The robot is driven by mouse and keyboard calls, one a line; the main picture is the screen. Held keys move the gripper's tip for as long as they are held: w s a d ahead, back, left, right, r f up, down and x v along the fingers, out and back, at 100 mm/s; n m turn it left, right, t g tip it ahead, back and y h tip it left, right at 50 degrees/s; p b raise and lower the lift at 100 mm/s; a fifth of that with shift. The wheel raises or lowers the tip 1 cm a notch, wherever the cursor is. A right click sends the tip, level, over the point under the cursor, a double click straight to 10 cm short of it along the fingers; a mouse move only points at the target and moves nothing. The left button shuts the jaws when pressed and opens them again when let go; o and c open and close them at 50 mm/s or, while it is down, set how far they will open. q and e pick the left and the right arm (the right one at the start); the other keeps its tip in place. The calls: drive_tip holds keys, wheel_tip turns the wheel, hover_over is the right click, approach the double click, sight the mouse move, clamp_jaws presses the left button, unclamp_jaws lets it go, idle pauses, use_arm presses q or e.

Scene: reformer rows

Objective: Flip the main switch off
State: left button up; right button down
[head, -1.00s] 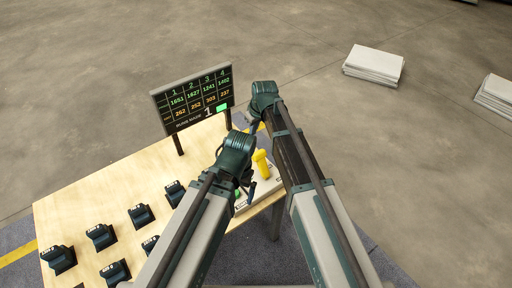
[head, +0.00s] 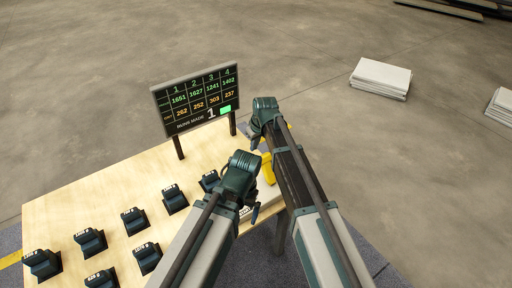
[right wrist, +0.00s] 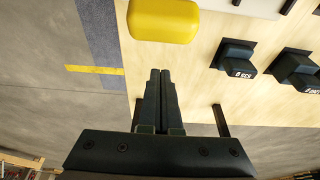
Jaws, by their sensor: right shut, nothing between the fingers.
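The main switch's thick yellow handle (head: 267,170) stands at the right end of the wooden table, partly hidden by my arms. In the head view the right gripper (head: 254,139) is on the far side of the handle, near the sign. My left gripper (head: 252,211) hangs over the table's right end, mostly hidden by its wrist; its jaws cannot be made out.
A display board (head: 195,99) with a green light stands on two posts at the table's far edge. Several dark breaker switches (head: 134,220) stand in rows on the table (head: 95,195). White stacks (head: 381,78) lie on the open floor.

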sight(268, 170)
use_arm(q)
drive_tip(key=shift+p, duration=0.55)
use_arm(e)
drive_tip(key=s+d, duration=0.2)
drive_tip(key=s, duration=0.1)
drive_tip(key=shift+s+d, duration=0.1)
drive_tip(key=shift+d, duration=0.05)
use_arm(q)
drive_tip(key=shift+s+d, duration=0.1)
drive_tip(key=shift+s, duration=0.05)
use_arm(e)
drive_tip(key=shift+s+d+r+t+y, duration=0.2)
drive_tip(key=shift+s+d+t+y, duration=0.1)
drive_tip(key=shift+s, duration=0.05)
